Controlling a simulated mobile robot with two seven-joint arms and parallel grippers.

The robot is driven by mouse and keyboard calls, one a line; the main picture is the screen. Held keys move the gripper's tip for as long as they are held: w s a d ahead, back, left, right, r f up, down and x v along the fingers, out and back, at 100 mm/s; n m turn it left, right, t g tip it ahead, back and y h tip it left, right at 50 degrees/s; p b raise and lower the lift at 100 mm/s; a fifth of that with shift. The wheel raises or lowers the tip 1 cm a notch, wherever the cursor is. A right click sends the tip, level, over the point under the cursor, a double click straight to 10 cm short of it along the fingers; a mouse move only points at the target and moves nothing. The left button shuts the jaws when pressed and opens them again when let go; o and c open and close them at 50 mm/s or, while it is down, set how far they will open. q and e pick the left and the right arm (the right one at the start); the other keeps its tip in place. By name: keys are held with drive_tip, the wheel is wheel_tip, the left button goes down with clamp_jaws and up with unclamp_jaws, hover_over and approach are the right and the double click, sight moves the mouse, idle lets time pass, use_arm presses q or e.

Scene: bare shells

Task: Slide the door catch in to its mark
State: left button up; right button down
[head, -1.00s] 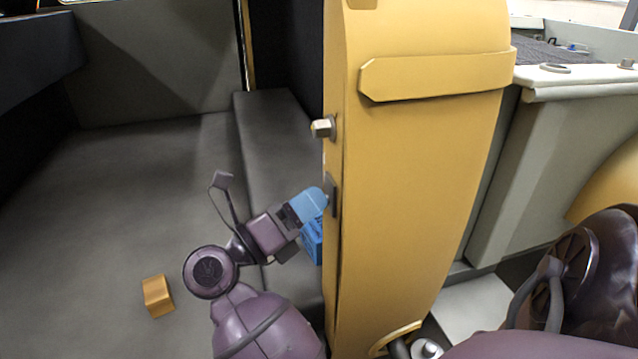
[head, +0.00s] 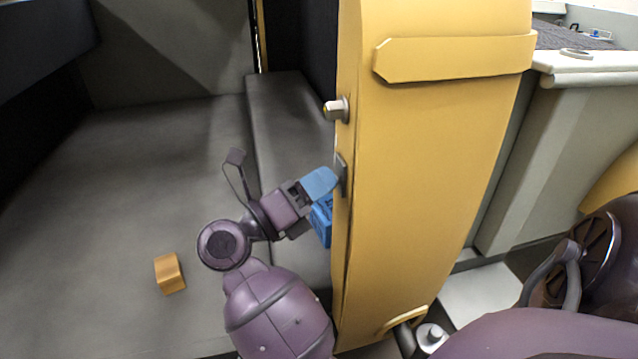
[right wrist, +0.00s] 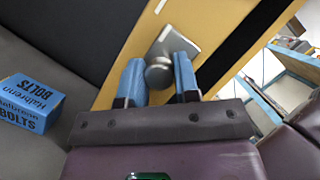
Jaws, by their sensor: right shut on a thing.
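The yellow door (head: 435,160) stands upright in the middle of the head view. The door catch has a grey plate (right wrist: 185,43) and a round grey knob (right wrist: 159,74) on the door's narrow edge. My right gripper (head: 337,179) reaches the plate from the left; in the head view its blue fingers hide the knob. In the right wrist view, my right gripper (right wrist: 160,72) has one blue finger on each side of the knob, shut on it. A short pale line shows on the door edge beyond the plate; I cannot tell if it is the mark. My left gripper is not in view.
A grey metal bolt (head: 336,109) sticks out of the door edge above the catch. A blue bolts box (right wrist: 30,103) lies beside the door, behind my gripper in the head view. An orange block (head: 169,273) lies on the open grey floor. A pale counter (head: 590,65) stands right.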

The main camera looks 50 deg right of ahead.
drive_tip(key=shift+w+d+r, duration=0.1)
drive_tip(key=shift+w+d, duration=0.4)
drive_tip(key=shift+w, duration=0.4)
drive_tip(key=c, duration=1.2)
unclamp_jaws()
drive_tip(key=shift+w, duration=0.1)
drive_tip(key=o, duration=0.3)
drive_tip(key=shift+d, duration=0.15)
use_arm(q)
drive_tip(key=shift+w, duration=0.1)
use_arm(e)
drive_tip(key=shift+o, duration=0.2)
drive_tip(key=shift+f, duration=0.2)
